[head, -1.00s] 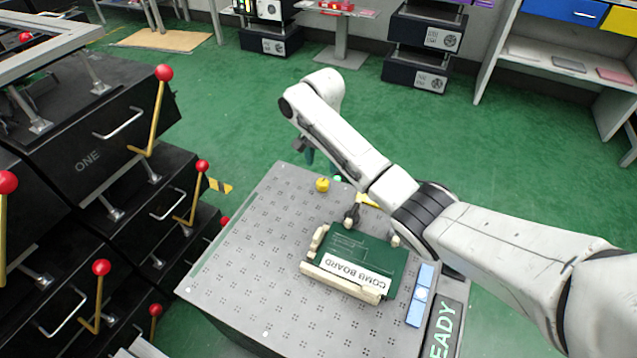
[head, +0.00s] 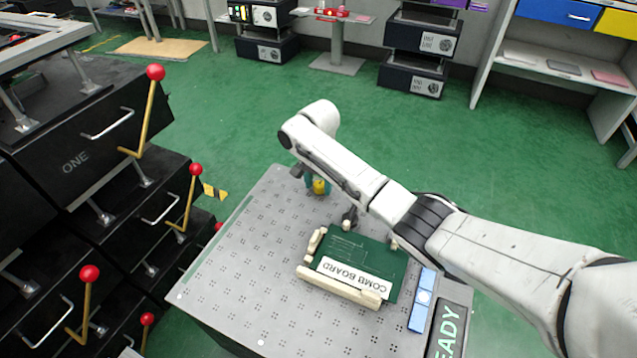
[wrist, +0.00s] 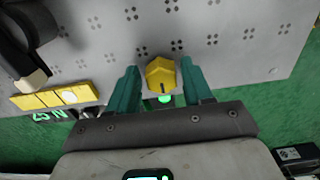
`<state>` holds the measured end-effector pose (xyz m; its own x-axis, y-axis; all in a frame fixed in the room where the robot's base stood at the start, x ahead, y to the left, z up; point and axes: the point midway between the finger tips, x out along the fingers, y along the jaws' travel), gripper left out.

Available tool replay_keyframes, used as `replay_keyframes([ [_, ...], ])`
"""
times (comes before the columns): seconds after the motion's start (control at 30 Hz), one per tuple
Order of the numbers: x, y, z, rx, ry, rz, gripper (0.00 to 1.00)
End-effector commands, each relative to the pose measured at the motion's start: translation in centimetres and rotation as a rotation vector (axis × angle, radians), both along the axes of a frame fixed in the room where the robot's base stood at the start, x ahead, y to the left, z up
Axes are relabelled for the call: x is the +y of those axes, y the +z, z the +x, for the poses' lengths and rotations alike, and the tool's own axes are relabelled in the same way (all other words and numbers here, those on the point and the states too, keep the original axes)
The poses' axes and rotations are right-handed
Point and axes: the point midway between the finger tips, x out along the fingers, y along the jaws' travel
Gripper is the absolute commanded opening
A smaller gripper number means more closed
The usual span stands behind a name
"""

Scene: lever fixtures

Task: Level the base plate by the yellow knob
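The yellow knob (head: 319,187) stands at the far edge of the grey perforated base plate (head: 235,255). In the wrist view the knob (wrist: 161,74) has a dark pointer line toward the gripper, and a green light shows just beside it. My gripper (wrist: 159,72) is open, its two teal fingers on either side of the knob with a gap at each side. In the head view the gripper (head: 316,180) is at the knob, partly hidden by my arm. A yellow strip (wrist: 60,97) with a white round spot toward its right end lies on the plate's edge.
A green comb board (head: 365,258) in cream holders sits on the plate. A blue strip (head: 421,300) with a white spot lies at its right. Black lever cabinets with red-knobbed levers (head: 150,110) stand at the left. The plate's left part is clear.

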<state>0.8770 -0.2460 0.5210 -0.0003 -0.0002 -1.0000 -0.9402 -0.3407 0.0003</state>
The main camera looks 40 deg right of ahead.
Motion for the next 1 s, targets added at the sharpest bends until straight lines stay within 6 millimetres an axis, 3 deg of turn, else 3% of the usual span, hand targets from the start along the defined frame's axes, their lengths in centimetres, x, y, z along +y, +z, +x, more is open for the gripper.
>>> replay_keyframes([
  [0.47,-0.01,0.01,-0.02,0.001,0.000,0.000,0.05],
  [0.77,0.06,0.29,-0.04,0.001,0.038,0.001,0.05],
  [1.0,0.19,0.51,-0.16,0.005,0.177,0.004,0.05],
])
